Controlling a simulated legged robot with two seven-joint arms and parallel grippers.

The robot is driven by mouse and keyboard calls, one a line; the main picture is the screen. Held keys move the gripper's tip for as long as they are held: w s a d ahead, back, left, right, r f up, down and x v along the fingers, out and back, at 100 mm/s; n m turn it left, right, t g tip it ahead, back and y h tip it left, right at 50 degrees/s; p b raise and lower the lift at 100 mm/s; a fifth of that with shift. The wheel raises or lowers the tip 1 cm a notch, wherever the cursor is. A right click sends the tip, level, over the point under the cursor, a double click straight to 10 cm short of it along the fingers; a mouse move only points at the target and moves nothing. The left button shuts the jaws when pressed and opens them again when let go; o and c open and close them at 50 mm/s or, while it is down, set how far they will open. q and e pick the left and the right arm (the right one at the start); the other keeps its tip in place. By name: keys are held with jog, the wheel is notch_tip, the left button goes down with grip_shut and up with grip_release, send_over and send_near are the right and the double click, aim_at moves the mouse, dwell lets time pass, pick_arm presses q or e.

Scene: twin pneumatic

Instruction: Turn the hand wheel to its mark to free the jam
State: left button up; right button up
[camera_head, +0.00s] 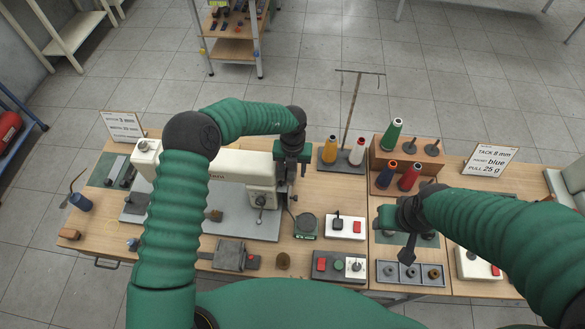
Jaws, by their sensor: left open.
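The cream sewing machine (229,175) stands on its grey bed plate (240,223) on the left part of the bench. Its hand wheel appears to be the dark part (283,193) at the machine's right end, partly hidden under my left gripper; its mark cannot be made out. My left gripper (291,174) is open, pointing down at that end of the machine. Whether it touches the wheel cannot be told. My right gripper (384,216) hangs over the right part of the bench, away from the machine; its jaws are too unclear to read.
Thread cones, yellow (330,150) and white (357,152), stand behind. A brown rack (404,158) holds more spools. Switch boxes (345,226) (339,266) and a grey tray (410,273) line the front. Signs (122,126) (490,160) stand at the back.

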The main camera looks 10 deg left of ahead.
pick_arm(q)
jog(key=shift+f, duration=0.8)
jog(key=shift+c, duration=0.3)
grip_shut()
